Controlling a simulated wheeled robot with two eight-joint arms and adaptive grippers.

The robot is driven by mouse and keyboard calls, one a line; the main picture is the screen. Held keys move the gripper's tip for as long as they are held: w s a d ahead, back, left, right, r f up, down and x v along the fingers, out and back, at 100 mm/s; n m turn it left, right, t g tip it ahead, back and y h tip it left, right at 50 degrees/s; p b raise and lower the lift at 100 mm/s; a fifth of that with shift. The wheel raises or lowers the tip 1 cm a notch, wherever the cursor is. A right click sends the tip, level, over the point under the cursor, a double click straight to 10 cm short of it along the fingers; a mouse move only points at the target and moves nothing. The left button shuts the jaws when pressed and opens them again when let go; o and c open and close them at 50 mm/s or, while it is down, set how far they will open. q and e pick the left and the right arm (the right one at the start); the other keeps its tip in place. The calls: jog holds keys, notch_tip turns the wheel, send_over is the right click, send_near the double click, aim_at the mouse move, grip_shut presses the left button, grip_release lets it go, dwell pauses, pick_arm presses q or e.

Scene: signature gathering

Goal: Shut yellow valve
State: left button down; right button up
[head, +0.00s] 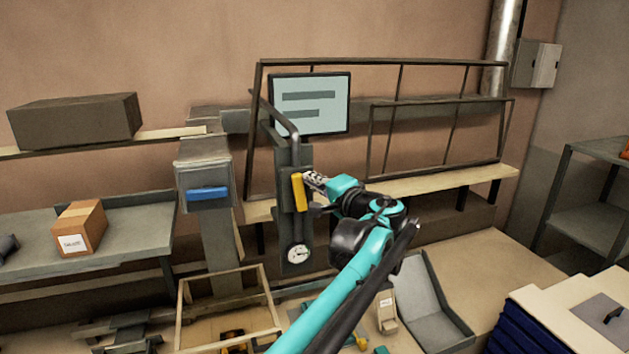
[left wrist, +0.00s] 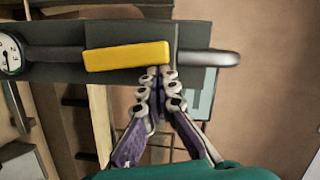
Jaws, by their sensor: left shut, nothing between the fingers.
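The yellow valve handle (head: 299,192) is upright on a dark panel (head: 297,232) with a pipe in the head view. It also shows in the left wrist view (left wrist: 127,55), lying along the grey pipe (left wrist: 222,58). My left gripper (head: 308,181) is at the right side of the handle, near its upper end. In the left wrist view its fingertips (left wrist: 158,70) are together, empty, right at the handle's edge; I cannot tell whether they touch it. My right gripper is not in view.
A round gauge (head: 298,254) sits below the valve. A grey post with a blue part (head: 208,193) stands to the left. A cardboard box (head: 79,227) lies on the left shelf.

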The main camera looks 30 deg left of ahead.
aim_at(296, 178)
pick_arm(q)
jog(key=n, duration=0.2)
jog(key=s+a+n+h, duration=0.1)
jog(key=n, duration=0.1)
jog(key=s+a+n+h, duration=0.1)
jog(key=n, duration=0.1)
jog(key=shift+s+r+p, duration=0.25)
jog(key=shift+r+p, duration=0.1)
jog(key=n, duration=0.2)
jog(key=s+a+f+n+t+h, duration=0.1)
jog(key=n, duration=0.1)
jog(key=s+a+n+b, duration=0.1)
jog(key=shift+s+f+n+t+h, duration=0.15)
jog(key=shift+f+n+t+h, duration=0.2)
jog(key=shift+n+t+h, duration=0.05)
dwell(0.4)
